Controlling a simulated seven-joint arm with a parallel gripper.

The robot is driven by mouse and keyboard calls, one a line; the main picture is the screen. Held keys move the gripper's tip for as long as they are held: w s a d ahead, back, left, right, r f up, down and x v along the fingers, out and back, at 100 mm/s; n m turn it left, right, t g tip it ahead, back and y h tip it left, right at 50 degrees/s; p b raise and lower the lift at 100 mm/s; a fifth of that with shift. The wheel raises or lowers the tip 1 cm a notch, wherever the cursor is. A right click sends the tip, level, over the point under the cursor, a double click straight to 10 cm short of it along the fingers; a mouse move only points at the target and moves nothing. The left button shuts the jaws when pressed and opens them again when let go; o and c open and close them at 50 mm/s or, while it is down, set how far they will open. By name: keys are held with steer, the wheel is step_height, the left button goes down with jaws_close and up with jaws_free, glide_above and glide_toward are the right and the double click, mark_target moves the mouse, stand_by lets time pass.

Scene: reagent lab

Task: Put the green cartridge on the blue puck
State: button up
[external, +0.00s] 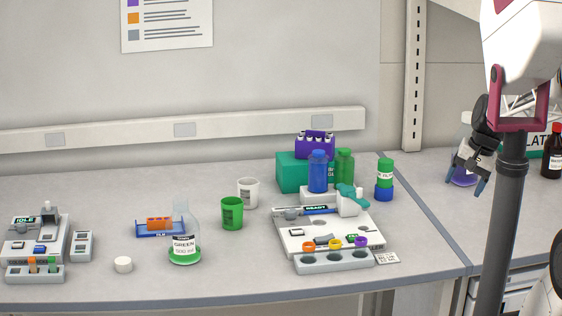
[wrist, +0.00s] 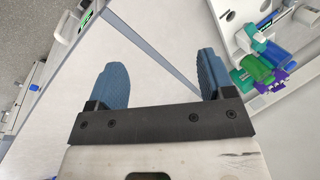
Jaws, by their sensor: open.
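The green cartridge (external: 385,170), a cylinder with a white label band, stands upright at the right of the bench. It appears to sit directly on the blue puck (external: 384,193), which shows beneath it at about the same width. My gripper (external: 468,176) is open and empty, in the air to the right of the cartridge and clear of it. In the wrist view my two blue fingers (wrist: 160,78) are spread apart with only pale bench surface between them. I cannot pick out the cartridge or puck for sure in the wrist view.
Left of the cartridge are a green bottle (external: 344,165), a blue bottle (external: 318,171) and a teal box (external: 291,172). A white instrument (external: 290,238) stands in front. A green cup (external: 232,213), white cup (external: 248,193) and flask (external: 184,249) stand further left. A dark post (external: 503,220) rises at right.

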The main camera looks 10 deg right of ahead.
steer(key=s+d+n+h, duration=0.3)
steer(key=s+n, duration=0.2)
steer(key=s, duration=0.4)
steer(key=shift+s+d+f+t, duration=0.2)
steer(key=shift+s+t, duration=0.1)
steer(key=shift+s, duration=0.05)
stand_by(0.7)
